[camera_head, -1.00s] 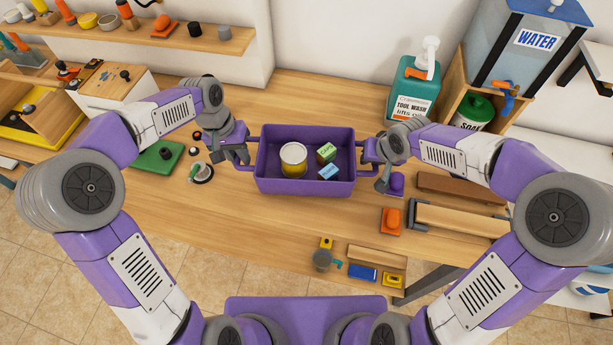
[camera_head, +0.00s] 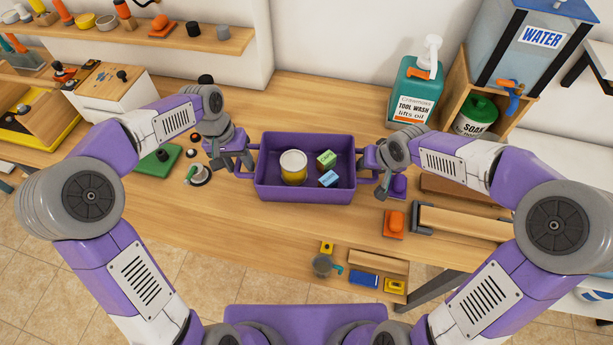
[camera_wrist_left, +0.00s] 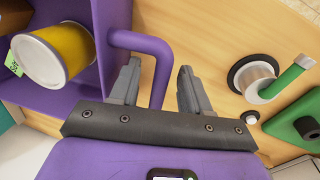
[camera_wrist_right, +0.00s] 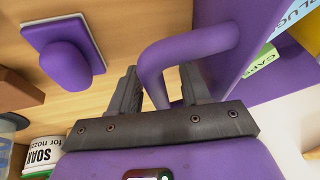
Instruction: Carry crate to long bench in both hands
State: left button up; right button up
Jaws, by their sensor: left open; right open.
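The purple crate (camera_head: 305,193) stands on the wooden bench, with a yellow can (camera_head: 293,170), a green box (camera_head: 326,158) and a blue box (camera_head: 329,179) inside. It has a bar handle at each end. My left gripper (camera_head: 240,160) is open at the left handle (camera_wrist_left: 150,45); in the left wrist view the handle bar runs between its fingers. My right gripper (camera_head: 380,185) is open at the right handle (camera_wrist_right: 190,45); in the right wrist view part of the handle lies between its fingers. Whether the fingers touch the handles I cannot tell.
A purple knob on a plate (camera_wrist_right: 65,50) is close to my right gripper. A green-handled metal piece (camera_head: 197,174) and a green block (camera_head: 158,160) lie left of the crate. An orange piece (camera_head: 393,223) stands to its front right.

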pick_arm(q)
notch_tip(320, 180, up, 12)
jog(key=a, duration=0.2)
jog(key=shift+f, duration=0.15)
pick_arm(e)
jog(key=v, duration=1.2)
pick_arm(q)
jog(key=shift+w+a, duration=0.1)
